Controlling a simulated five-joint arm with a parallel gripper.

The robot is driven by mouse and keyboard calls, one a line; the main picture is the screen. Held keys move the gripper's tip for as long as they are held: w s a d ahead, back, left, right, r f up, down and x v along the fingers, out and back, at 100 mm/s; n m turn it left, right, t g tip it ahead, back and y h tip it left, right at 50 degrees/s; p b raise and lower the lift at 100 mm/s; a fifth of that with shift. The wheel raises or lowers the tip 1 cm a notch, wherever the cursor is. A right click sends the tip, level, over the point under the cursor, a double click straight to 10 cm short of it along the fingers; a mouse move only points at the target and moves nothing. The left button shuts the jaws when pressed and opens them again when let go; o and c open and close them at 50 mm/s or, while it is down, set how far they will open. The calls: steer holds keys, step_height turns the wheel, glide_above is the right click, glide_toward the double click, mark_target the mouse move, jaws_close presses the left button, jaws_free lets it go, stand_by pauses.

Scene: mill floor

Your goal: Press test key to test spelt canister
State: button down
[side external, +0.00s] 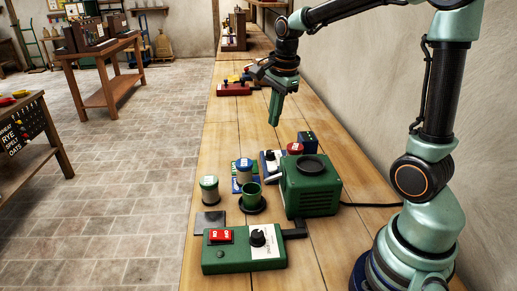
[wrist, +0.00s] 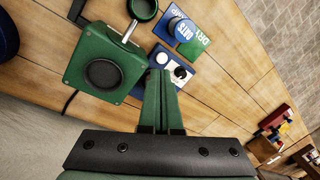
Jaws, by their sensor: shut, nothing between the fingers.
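My gripper (side external: 274,120) is shut and empty, pointing down above the bench behind the green machine. In the wrist view its closed green fingers (wrist: 160,74) overlap a blue and white tester-like box (wrist: 196,77) with a black knob; they look well above the bench. That box (side external: 267,170) is partly hidden by the machine in the side view. I cannot make out which holds spelt, nor a marked test key.
A green machine (side external: 310,190) with a round black top stands mid-bench, a green cup (side external: 250,192) beside it. A green box (side external: 243,258) with a red ON/OFF switch is in front. Red items (side external: 234,90) lie farther back. Bare bench (side external: 230,125) lies left of my gripper.

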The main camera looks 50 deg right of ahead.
mark_target(273, 168)
steer(key=d+f+m, duration=0.1)
steer(key=m, duration=0.1)
steer(key=w+d+f+m, duration=0.1)
steer(key=m, duration=0.1)
steer(key=w+d+f+m+g, duration=0.1)
steer(key=d+m, duration=0.1)
steer(key=shift+w+d+f+m, duration=0.1)
steer(key=shift+w+f+m, duration=0.1)
steer(key=shift+m, duration=0.1)
steer(key=f, duration=0.9)
steer(key=w+f, duration=0.1)
steer(key=f, duration=0.4)
steer(key=shift+d, duration=0.4)
steer(key=shift+f, duration=1.15)
steer(key=shift+r, duration=0.1)
step_height(273, 168, up, 15)
steer(key=shift+s+a+r, duration=0.15)
steer(key=shift+s+a, duration=0.05)
